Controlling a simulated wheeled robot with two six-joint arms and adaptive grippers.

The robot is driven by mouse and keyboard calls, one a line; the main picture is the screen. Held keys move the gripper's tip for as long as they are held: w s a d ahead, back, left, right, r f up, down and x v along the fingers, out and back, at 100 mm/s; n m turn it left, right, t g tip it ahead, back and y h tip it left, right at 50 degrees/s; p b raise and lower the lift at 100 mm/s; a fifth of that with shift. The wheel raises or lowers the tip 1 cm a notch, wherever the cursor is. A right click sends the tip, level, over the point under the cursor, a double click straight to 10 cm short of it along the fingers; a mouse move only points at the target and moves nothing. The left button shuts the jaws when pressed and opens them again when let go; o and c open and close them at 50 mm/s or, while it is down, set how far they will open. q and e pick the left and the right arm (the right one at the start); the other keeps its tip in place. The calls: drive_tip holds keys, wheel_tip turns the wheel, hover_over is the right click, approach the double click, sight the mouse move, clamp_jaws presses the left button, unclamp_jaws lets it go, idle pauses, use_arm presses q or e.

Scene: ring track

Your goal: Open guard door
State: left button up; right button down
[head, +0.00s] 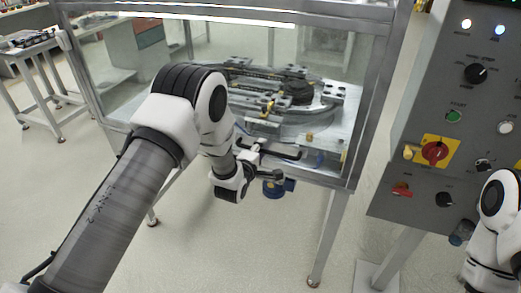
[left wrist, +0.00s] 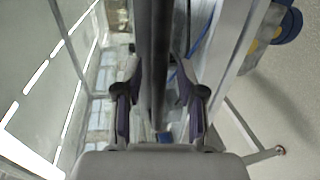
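The guard door (head: 330,50) is a clear panel in a metal frame on the front of the enclosure, and it looks closed. A dark bar handle (head: 283,153) runs along its lower part. My left gripper (head: 262,164) is at this handle. In the left wrist view the two fingers (left wrist: 160,85) are apart, with a dark bar (left wrist: 158,40) between them; gaps show on both sides, and contact cannot be told. My right arm shows at the lower right edge of the head view; its gripper is out of view.
The ring track (head: 285,88) lies inside the enclosure behind the panel. A blue fitting (head: 276,188) hangs below the front edge. A grey control panel (head: 455,90) with knobs and a red switch (head: 435,153) stands at the right. The floor (head: 235,245) in front is clear.

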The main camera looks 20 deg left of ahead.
use_arm(q)
drive_tip(key=shift+s+d+r, duration=0.1)
clamp_jaws()
drive_tip(key=shift+r, duration=0.5)
wheel_tip(320, 180, up, 40)
drive_tip(key=p, duration=1.7)
drive_tip(key=shift+r, duration=0.15)
unclamp_jaws()
